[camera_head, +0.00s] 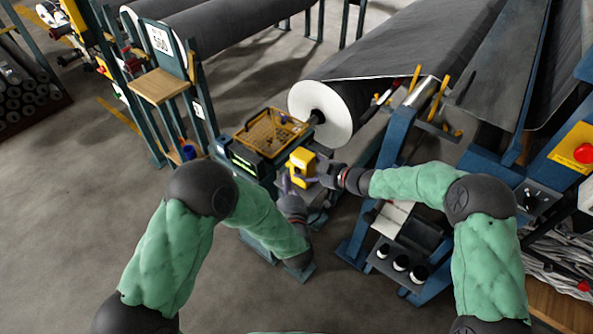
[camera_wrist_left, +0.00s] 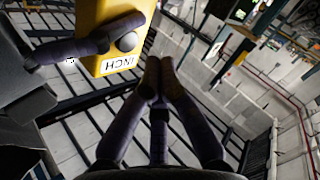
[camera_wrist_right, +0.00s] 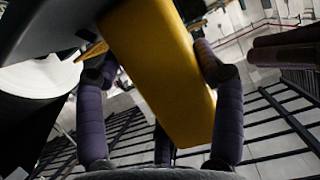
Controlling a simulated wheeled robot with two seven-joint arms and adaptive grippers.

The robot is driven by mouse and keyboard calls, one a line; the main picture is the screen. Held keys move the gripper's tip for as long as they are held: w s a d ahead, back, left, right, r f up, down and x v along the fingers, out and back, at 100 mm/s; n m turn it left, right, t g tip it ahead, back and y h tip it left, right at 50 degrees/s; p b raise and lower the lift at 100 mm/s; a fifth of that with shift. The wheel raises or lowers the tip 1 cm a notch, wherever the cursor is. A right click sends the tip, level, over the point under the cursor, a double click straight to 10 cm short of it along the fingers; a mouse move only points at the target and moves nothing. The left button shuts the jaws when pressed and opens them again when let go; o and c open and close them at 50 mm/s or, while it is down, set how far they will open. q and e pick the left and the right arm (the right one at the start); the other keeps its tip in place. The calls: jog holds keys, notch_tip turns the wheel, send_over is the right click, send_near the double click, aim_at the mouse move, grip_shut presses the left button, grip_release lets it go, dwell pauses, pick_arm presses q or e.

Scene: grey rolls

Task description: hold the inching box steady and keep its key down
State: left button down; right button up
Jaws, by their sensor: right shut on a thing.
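The inching box (camera_head: 301,162) is a small yellow block in the middle of the head view. My right gripper (camera_head: 318,169) comes from the right and is shut on it. In the right wrist view the yellow box (camera_wrist_right: 165,80) sits between its fingers. The left wrist view shows the box (camera_wrist_left: 103,14) with an upside-down INCH label (camera_wrist_left: 118,64) and a round dark key (camera_wrist_left: 127,42). A right-gripper finger lies across the box beside the key. My left gripper (camera_wrist_left: 158,64) has its fingertips together, empty, just beside the label end. I cannot tell whether the key is down.
A tray-topped stand (camera_head: 268,133) with a green-lit panel is just behind the box. A large dark roll (camera_head: 345,105) with a white end lies beyond it. Blue machine frames (camera_head: 385,165) stand close to the right. The floor at left is clear.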

pick_arm(q)
jog(key=s+a, duration=0.2)
jog(key=shift+s, duration=0.35)
pick_arm(e)
jog(key=o, duration=1.5)
jog(key=shift+d, duration=0.15)
